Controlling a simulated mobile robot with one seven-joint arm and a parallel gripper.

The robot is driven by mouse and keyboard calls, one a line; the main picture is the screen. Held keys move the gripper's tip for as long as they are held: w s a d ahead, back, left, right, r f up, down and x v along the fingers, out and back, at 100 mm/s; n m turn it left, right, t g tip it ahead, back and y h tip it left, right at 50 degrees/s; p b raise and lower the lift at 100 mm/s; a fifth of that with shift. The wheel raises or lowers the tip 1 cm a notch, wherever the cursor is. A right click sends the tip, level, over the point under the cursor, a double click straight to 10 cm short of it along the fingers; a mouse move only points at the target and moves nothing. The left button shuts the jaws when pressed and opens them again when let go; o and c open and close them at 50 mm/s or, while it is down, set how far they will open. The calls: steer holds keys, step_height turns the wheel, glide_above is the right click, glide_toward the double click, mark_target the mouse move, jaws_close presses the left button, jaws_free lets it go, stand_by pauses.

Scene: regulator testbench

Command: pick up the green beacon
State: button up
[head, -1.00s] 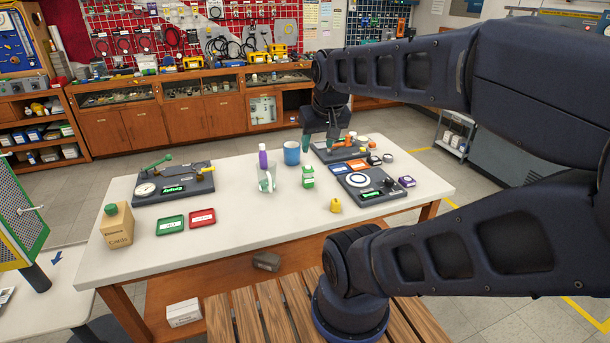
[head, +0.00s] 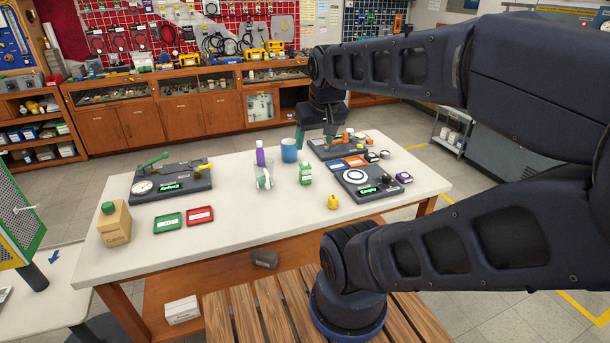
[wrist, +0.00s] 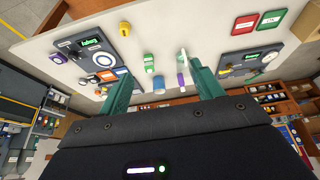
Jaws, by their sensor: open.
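I cannot pick out a green beacon for certain in either view. A green-topped lever (head: 154,160) belongs to the left grey device. My gripper (head: 314,135) is above the table's far side, near the blue mug (head: 289,150). In the wrist view its two teal fingers (wrist: 162,88) are spread wide with nothing between them at the tips.
Grey devices (head: 368,186) occupy the right. The table's front middle is clear.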

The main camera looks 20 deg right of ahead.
steer(key=shift+w, duration=0.1)
steer(key=n+g+h, duration=0.5)
steer(key=n, duration=1.2)
glide_above(305, 165)
steer(key=w+a, duration=0.1)
steer(key=a, duration=0.2)
step_height(305, 165, down, 20)
steer(key=f, duration=0.1)
steer(key=shift+x, duration=4.95)
steer(key=shift+w, duration=0.15)
steer(key=shift+c, duration=0.3)
steer(key=c, duration=1.1)
